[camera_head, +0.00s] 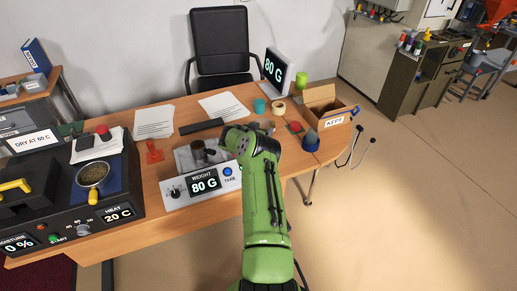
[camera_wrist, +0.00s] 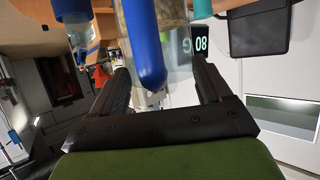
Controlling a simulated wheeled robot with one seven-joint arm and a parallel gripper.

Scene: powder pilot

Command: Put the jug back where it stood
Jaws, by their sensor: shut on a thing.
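My gripper (camera_wrist: 160,68) is around a blue upright piece (camera_wrist: 146,45), which looks like the jug's handle, in the wrist view. A clear-looking body with brown contents (camera_wrist: 173,14) shows just behind it, cut off by the top edge. In the head view my gripper (camera_head: 230,136) is at the right side of the scale (camera_head: 172,194), and I cannot make out the jug there behind my arm. The scale reads 80 G.
A dryer (camera_head: 60,225) with a pan of dark grains (camera_head: 92,176) stands at the left. A display (camera_head: 278,70) stands behind.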

